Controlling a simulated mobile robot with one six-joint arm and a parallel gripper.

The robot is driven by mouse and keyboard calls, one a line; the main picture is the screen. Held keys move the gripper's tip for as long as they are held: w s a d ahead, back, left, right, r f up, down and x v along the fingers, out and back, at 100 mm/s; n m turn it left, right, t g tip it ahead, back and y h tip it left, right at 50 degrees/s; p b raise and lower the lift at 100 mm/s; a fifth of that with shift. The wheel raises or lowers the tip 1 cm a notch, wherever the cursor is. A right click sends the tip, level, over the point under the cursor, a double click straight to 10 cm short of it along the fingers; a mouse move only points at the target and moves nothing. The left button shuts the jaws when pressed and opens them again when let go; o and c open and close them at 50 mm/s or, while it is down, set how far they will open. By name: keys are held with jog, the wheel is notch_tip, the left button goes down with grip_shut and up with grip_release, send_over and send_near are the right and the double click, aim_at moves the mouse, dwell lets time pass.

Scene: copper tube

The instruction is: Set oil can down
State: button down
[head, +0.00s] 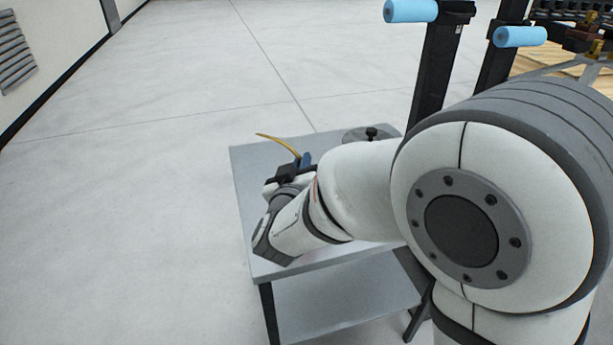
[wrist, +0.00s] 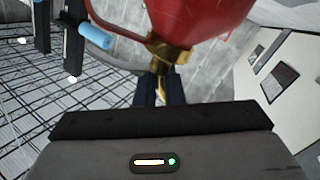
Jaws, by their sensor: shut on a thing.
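The oil can has a red body (wrist: 195,15) and a brass neck (wrist: 165,52), seen at the top of the wrist view. My gripper (wrist: 161,92) is shut on the oil can, with its dark fingers around the brass part below the neck. In the head view, the thin brass spout (head: 280,141) curves up and left from my gripper (head: 296,167), over the grey table (head: 258,168). My arm hides the can's body there. I cannot tell whether the can touches the table.
A round grey thing with a black knob (head: 371,134) is at the table's back right. The table has a lower shelf (head: 340,300). Black posts with blue grips (head: 410,11) stand behind at right, near a wooden surface (head: 540,62). The floor at left is clear.

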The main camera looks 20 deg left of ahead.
jog(key=shift+f, duration=1.35)
jog(key=shift+f+b, duration=0.15)
jog(key=shift+b, duration=0.15)
jog(key=c, duration=1.5)
grip_release()
jog(key=shift+c, duration=0.2)
